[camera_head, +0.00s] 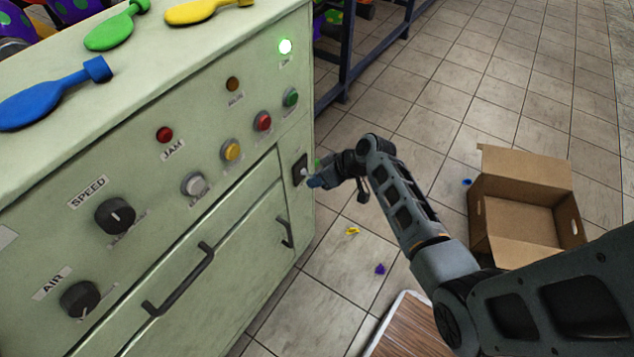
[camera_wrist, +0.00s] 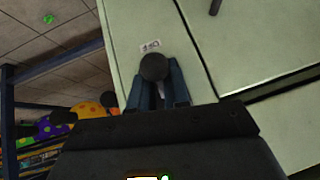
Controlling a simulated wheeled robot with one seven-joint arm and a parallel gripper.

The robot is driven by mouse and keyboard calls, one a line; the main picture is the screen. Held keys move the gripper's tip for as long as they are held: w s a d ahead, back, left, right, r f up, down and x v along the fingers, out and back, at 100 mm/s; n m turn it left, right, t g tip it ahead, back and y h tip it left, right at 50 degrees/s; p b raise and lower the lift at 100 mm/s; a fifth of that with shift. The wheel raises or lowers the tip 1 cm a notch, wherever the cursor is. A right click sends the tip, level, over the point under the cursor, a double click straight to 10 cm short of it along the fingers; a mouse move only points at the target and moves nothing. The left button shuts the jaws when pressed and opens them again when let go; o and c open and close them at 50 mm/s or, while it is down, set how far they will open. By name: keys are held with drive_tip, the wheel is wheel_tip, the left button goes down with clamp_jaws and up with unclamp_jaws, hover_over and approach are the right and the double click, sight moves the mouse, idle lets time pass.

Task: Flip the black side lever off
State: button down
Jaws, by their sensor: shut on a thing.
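The black side lever sits on the pale green machine (camera_head: 130,160); its dark mounting plate (camera_head: 299,170) shows at the panel's right edge in the head view. In the wrist view its round black knob (camera_wrist: 153,67) is between my two fingers, beside a small white label (camera_wrist: 150,46) whose text I cannot read. My gripper (camera_head: 312,180) is shut on the lever; it also shows in the wrist view (camera_wrist: 158,92). My gripper and wrist hide most of the lever in the head view, so I cannot tell its setting.
Red, yellow, green and white buttons and two black dials line the panel. A door handle (camera_head: 180,283) sticks out below. An open cardboard box (camera_head: 525,205) stands on the floor at right. Small scraps lie on the tiles. A dark rack (camera_head: 345,70) stands behind the machine.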

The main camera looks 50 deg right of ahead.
wheel_tip(320, 180, down, 4)
drive_tip(key=t+b, duration=0.3)
drive_tip(key=b, duration=0.4)
drive_tip(key=t+b, duration=0.3)
drive_tip(key=b, duration=0.5)
drive_tip(key=shift+a+f+y+b, duration=0.15)
drive_tip(key=shift+f+y+b, duration=0.05)
drive_tip(key=shift+y+b, duration=0.1)
drive_tip(key=shift+n+b, duration=0.3)
drive_tip(key=shift+b, duration=0.3)
drive_tip(key=shift+w+r, duration=0.1)
drive_tip(key=shift+r, duration=0.05)
drive_tip(key=c, duration=1.3)
unclamp_jaws()
drive_tip(key=o, duration=0.3)
drive_tip(key=shift+w+r, duration=0.1)
drive_tip(key=shift+r, duration=0.2)
